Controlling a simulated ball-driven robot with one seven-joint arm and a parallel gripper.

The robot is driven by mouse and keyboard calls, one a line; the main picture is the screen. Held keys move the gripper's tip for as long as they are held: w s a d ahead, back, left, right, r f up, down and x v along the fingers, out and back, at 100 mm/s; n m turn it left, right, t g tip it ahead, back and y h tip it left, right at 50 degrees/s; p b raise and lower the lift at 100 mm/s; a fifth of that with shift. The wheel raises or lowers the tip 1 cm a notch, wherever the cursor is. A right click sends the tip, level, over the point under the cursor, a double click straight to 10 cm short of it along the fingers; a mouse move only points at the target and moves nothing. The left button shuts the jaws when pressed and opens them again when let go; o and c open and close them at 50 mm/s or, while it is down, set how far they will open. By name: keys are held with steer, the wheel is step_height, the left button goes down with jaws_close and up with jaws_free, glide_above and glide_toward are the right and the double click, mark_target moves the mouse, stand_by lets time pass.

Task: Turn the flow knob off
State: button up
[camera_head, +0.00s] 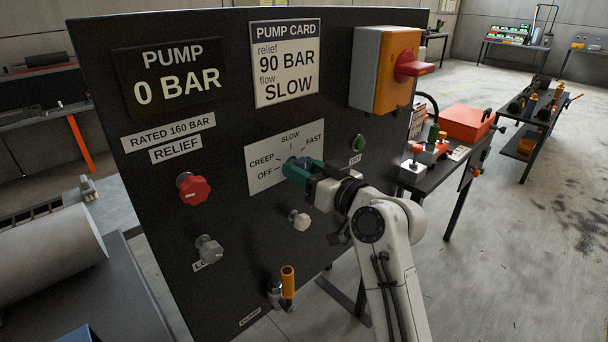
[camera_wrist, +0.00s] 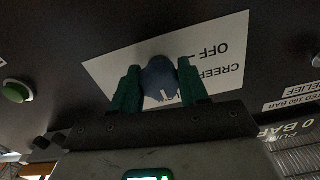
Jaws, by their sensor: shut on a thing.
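The blue flow knob (camera_wrist: 160,78) sits on a white dial plate (camera_head: 262,172) marked OFF, CREEP, SLOW and FAST. My gripper (camera_head: 302,170) has green fingers closed around the knob, one on each side in the wrist view (camera_wrist: 158,72). In the head view the fingers hide most of the knob. In the wrist view the knob's white mark points down the picture, away from OFF and toward the partly hidden SLOW word. The pump display (camera_head: 177,86) reads 0 BAR. The pump card (camera_head: 285,63) reads relief 90 BAR, flow SLOW.
On the black panel are a red relief knob (camera_head: 194,189), grey knobs (camera_head: 209,249) and (camera_head: 300,219), an orange-handled lever (camera_head: 288,282), a green button (camera_head: 358,143) and a red-handled switch box (camera_head: 385,68). A cluttered table (camera_head: 470,142) stands behind at the right.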

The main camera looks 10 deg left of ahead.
steer(key=n+b, duration=0.1)
steer(key=b, duration=0.1)
steer(key=f+n+b, duration=0.1)
steer(key=n+b, duration=0.1)
steer(key=b, duration=0.1)
steer(key=n+b, duration=0.5)
steer(key=b, duration=0.2)
steer(key=n+b, duration=0.4)
steer(key=shift+w+d+r+n+b, duration=0.1)
steer(key=shift+r+n+b, duration=0.05)
steer(key=shift+n+b, duration=0.2)
steer(key=shift+r+n+b, duration=0.15)
steer(key=shift+n+b, duration=1.05)
steer(key=shift+n, duration=0.75)
steer(key=o, duration=1)
steer(key=shift+r, duration=0.15)
steer(key=shift+o, duration=0.2)
